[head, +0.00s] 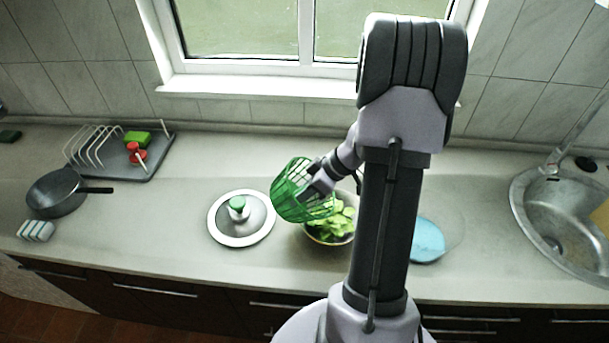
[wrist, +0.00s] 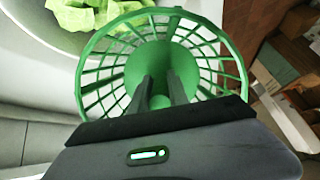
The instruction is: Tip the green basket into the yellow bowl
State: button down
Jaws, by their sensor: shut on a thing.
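The green basket (head: 293,192) is an openwork basket, held tilted on its side above the counter, at the upper left of a bowl. My gripper (head: 318,180) is shut on it. In the wrist view the basket (wrist: 227,65) fills the middle, with my gripper's fingers (wrist: 162,92) against it; I see no leaves in it. The bowl (head: 322,241) stands on the counter with light green leaves (head: 338,222) in it. Its outside is mostly hidden, and its colour does not read clearly as yellow. In the wrist view leaves (wrist: 95,15) lie in it at the top left.
A round lid with a green knob (head: 238,204) lies left of the bowl. A blue round thing (head: 428,240) is partly behind my arm. A sink (head: 560,225) is at right. A pan (head: 57,192), a striped sponge (head: 36,230) and a dish rack (head: 130,165) are at left.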

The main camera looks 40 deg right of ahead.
jog(key=shift+w+a+r+g+h+p, duration=0.15)
jog(key=shift+r+g+h+p, duration=0.25)
jog(key=shift+p, duration=0.4)
jog(key=g+h+p, duration=0.1)
jog(key=f+g+p, duration=0.1)
jog(key=p, duration=0.1)
jog(key=shift+s+h+p, duration=0.3)
jog(key=shift+h, duration=0.1)
jog(key=g+p, duration=0.1)
jog(key=p, duration=0.2)
jog(key=g+h+p, duration=0.1)
jog(key=p, duration=0.2)
jog(key=d+f+h+p, duration=0.1)
jog(key=p, duration=0.3)
jog(key=shift+s+g, duration=0.25)
jog(key=shift+g, duration=0.15)
jog(key=shift+s+f+g+h, duration=0.1)
jog(key=shift+f+g+h, duration=0.4)
jog(key=shift+f, duration=0.15)
jog(key=shift+d, duration=0.1)
jog(key=shift+r+p, duration=0.1)
jog(key=shift+p, duration=0.2)
